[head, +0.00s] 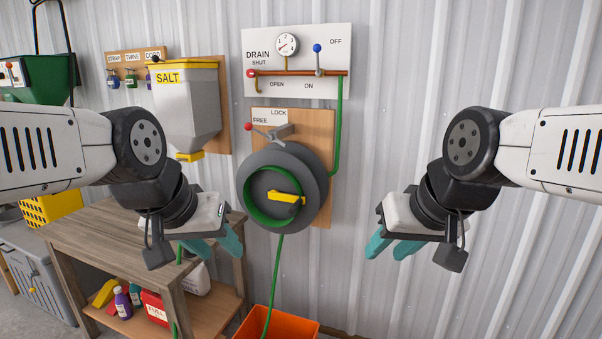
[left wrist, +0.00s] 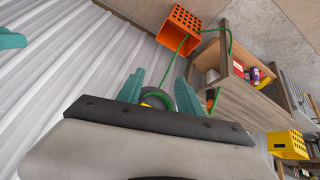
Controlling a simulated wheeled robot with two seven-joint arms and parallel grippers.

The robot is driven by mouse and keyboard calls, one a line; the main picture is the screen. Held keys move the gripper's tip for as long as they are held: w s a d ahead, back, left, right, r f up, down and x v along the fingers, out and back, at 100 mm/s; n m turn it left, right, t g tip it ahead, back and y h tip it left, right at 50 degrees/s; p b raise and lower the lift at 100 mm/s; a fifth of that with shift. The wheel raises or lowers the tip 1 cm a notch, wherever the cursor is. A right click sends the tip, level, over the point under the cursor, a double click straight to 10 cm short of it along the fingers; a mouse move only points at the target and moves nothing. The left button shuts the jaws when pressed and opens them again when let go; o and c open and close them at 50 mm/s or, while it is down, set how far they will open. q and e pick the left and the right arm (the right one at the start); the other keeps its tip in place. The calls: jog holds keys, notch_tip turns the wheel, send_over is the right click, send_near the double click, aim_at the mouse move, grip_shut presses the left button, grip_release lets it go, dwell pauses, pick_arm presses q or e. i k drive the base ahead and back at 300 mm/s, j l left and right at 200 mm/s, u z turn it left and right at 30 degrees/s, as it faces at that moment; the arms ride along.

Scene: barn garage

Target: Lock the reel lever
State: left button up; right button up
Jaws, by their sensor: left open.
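The reel lever (head: 263,132) has a red knob and sits on a grey bracket above the hose reel, on a wooden board. Its knob points left, by the word FREE; LOCK is printed above to the right. The hose reel (head: 312,180) is a grey drum with green hose and a yellow crank handle. My left gripper (head: 216,247) is open and empty, below and left of the lever, in front of the workbench. Its teal fingers also show apart in the left wrist view (left wrist: 158,92). My right gripper (head: 391,247) is open and empty, right of the reel.
A drain panel (head: 265,91) with a gauge and blue-knobbed valve hangs above the reel. A salt hopper (head: 186,110) is mounted left of the lever. A wooden workbench (head: 110,228) stands lower left. The green hose runs down to an orange crate (head: 300,327). The wall at right is bare.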

aim_at(248, 126)
jog(key=i+u, duration=0.25)
jog(key=i, duration=0.2)
jog(key=i+u, duration=0.3)
jog(key=i, duration=0.15)
jog(key=l, duration=0.1)
